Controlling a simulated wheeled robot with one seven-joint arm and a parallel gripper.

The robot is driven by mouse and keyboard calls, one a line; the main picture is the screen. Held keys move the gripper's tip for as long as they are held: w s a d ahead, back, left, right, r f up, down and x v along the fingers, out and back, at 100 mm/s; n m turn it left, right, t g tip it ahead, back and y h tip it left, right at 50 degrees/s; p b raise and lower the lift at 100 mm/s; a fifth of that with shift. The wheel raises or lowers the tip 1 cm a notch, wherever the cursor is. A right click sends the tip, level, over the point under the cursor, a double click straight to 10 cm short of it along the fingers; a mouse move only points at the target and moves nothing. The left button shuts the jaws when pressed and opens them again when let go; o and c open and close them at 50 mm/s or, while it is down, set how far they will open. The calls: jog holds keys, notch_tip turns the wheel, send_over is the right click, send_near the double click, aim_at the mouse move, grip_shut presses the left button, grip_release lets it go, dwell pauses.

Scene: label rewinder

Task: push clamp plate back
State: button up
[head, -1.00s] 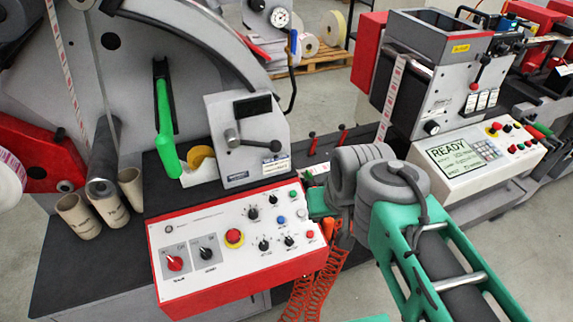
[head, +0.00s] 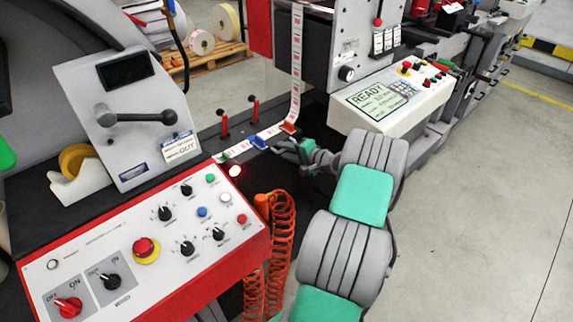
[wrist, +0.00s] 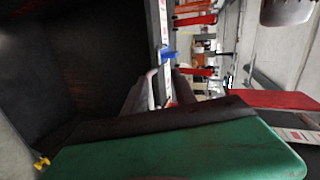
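A narrow splice table lies behind the red-edged control panel, with a white label strip (head: 238,150) along it. A blue clamp piece (head: 258,141) and an orange-red one (head: 288,127) sit at the strip; I cannot tell for sure which is the clamp plate. The wrist view also shows the blue piece (wrist: 169,54) and the label strip (wrist: 163,22). My gripper (head: 284,147) is beside the table's right end, close to both pieces; contact cannot be made out. Its fingers are small and partly merged with the dark table, so their opening is unclear.
The control panel (head: 150,240) with knobs and buttons fills the lower left. Two red-handled levers (head: 224,122) stand behind the strip. Orange coiled hoses (head: 283,240) hang left of my arm. A console (head: 385,100) reading READY stands to the right. Open floor lies at right.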

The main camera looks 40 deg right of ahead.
jog(key=s+d+f+m+t+h, duration=0.1)
jog(key=s+d+f+m, duration=0.1)
jog(key=s+d+f, duration=0.15)
jog(key=x, duration=0.5)
jog(key=r+x, duration=0.1)
jog(key=x, duration=0.2)
jog(key=shift+w+d+r, duration=0.1)
jog(key=shift+w+d, duration=0.2)
grip_shut()
dwell(0.7)
